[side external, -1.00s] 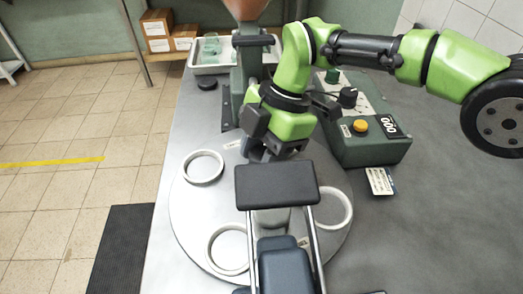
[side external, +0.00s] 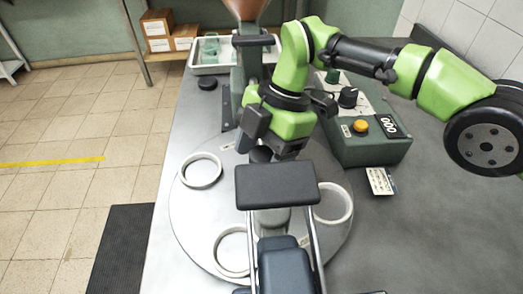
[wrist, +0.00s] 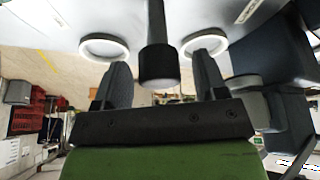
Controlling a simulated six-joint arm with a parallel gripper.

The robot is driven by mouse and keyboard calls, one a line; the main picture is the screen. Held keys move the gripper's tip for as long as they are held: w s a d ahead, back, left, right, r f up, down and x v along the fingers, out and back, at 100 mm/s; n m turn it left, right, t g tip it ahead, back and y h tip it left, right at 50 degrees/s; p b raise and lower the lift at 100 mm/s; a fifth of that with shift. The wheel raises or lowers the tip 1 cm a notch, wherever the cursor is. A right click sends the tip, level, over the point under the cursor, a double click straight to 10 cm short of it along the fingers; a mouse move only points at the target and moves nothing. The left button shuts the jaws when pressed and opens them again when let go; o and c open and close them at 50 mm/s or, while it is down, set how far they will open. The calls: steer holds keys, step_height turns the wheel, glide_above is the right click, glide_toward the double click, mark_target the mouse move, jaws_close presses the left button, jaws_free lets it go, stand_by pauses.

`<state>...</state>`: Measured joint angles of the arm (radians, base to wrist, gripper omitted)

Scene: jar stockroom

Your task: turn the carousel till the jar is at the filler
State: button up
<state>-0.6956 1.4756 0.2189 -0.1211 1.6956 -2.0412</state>
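The carousel (side external: 200,215) is a round grey disc with several white rings, including a left ring (side external: 201,171), a front ring (side external: 232,251) and a right ring (side external: 334,204). The visible rings look empty; I cannot make out a jar on the disc. The filler (side external: 250,60), a copper hopper on a green column, stands at the far edge. My gripper (side external: 272,154) is low over the disc's far side. In the wrist view its fingers (wrist: 162,85) stand apart on both sides of a dark post (wrist: 157,62), with gaps visible.
A green control box (side external: 370,148) with an orange button stands at the right. A white tray (side external: 208,69) with greenish glassware is at the back. The table is clear at far right.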

steer(key=shift+m, duration=0.6)
stand_by(0.3)
steer(key=m+t, duration=0.1)
steer(key=m, duration=0.1)
steer(key=m+t, duration=0.1)
steer(key=m, duration=0.2)
steer(key=shift+m+y, duration=0.3)
steer(key=shift+y, duration=0.1)
steer(key=m+t, duration=0.1)
steer(key=m, duration=0.2)
steer(key=m+t, duration=0.2)
steer(key=m, duration=0.1)
steer(key=shift+m+h, duration=0.3)
steer(key=v, duration=1.1)
steer(key=s+d+r+m+t, duration=0.1)
steer(key=d+r+m, duration=0.3)
steer(key=d, duration=0.6)
steer(key=s+d+r+m+t, duration=0.1)
steer(key=s+d+r+m, duration=0.2)
steer(key=d+r+m, duration=0.2)
steer(key=d+r, duration=0.3)
steer(key=d, duration=0.2)
steer(key=shift+s+d+r+t, duration=0.2)
steer(key=shift+d+r+t, duration=0.05)
steer(key=shift+t, duration=0.05)
